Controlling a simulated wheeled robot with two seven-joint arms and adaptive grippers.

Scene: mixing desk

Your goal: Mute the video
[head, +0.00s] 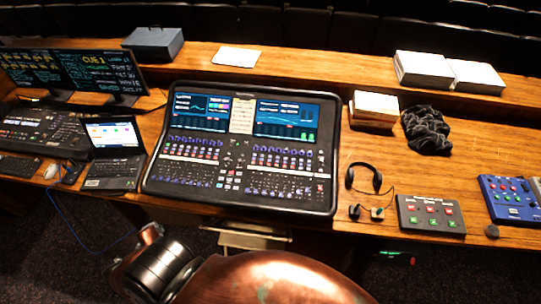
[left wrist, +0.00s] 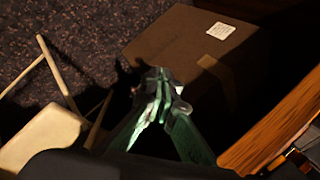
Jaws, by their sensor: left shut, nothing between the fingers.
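A grey button box (head: 431,214) with red and green buttons lies on the desk's front right part in the head view. A blue button box (head: 510,199) is at the far right. A large mixing console (head: 245,150) with two lit screens fills the middle. I cannot read which control mutes the video. My left gripper (left wrist: 160,84) shows in the left wrist view, shut and empty, with a cardboard box beyond it on the floor side. I cannot make it out clearly in the head view. My right gripper is in neither view.
A headset (head: 364,178), dark cloth (head: 426,130) and books (head: 374,110) lie right of the console. A laptop (head: 113,160) and monitors (head: 75,72) stand left. In the left wrist view, a cardboard box (left wrist: 195,50), a pale chair (left wrist: 40,137) and the wooden desk edge (left wrist: 275,125) surround the gripper.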

